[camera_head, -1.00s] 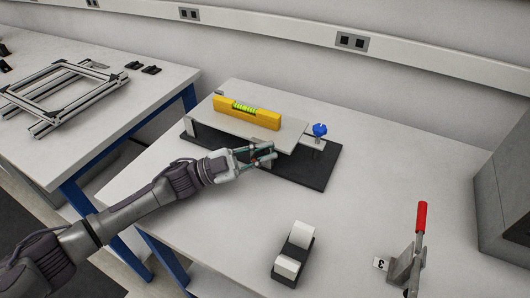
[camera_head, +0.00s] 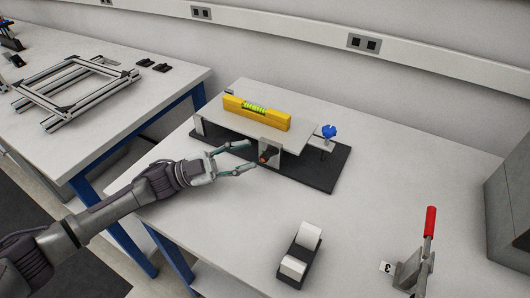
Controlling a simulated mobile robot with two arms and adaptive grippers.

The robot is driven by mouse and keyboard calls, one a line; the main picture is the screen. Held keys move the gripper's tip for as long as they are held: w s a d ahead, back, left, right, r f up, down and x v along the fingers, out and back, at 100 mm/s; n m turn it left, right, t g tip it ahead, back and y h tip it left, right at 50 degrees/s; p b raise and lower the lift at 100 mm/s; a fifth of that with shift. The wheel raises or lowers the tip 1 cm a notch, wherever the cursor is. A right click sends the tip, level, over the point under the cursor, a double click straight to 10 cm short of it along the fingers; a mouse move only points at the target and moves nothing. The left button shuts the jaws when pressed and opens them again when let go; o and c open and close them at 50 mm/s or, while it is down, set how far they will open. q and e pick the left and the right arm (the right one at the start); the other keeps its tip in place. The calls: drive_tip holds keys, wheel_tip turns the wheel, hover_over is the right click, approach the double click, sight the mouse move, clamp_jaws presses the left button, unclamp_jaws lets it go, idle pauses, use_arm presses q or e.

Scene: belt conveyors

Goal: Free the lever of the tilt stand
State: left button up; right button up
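The tilt stand has a black base (camera_head: 318,180) and a pale grey top plate (camera_head: 222,117). A yellow spirit level (camera_head: 257,112) lies along the plate. On the front side, a pale bracket (camera_head: 271,142) carries a small dark lever (camera_head: 267,153) with an orange-red end. A blue knob (camera_head: 329,131) stands at the right end of the stand. My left gripper (camera_head: 252,158) is open and empty, its fingertips just left of the lever and seemingly apart from it. My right gripper is out of view.
A black tape dispenser (camera_head: 300,256) with white rolls stands at the table front. A red-handled toggle clamp (camera_head: 428,240) is at the right, beside a grey box (camera_head: 510,215). An aluminium frame (camera_head: 75,90) lies on the left table. The table between stand and clamp is clear.

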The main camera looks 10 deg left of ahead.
use_arm(q)
drive_tip(key=a, duration=0.2)
drive_tip(key=s+a, duration=0.1)
drive_tip(key=a, duration=0.3)
drive_tip(key=shift+s+a, duration=0.1)
drive_tip(key=shift+s, duration=0.15)
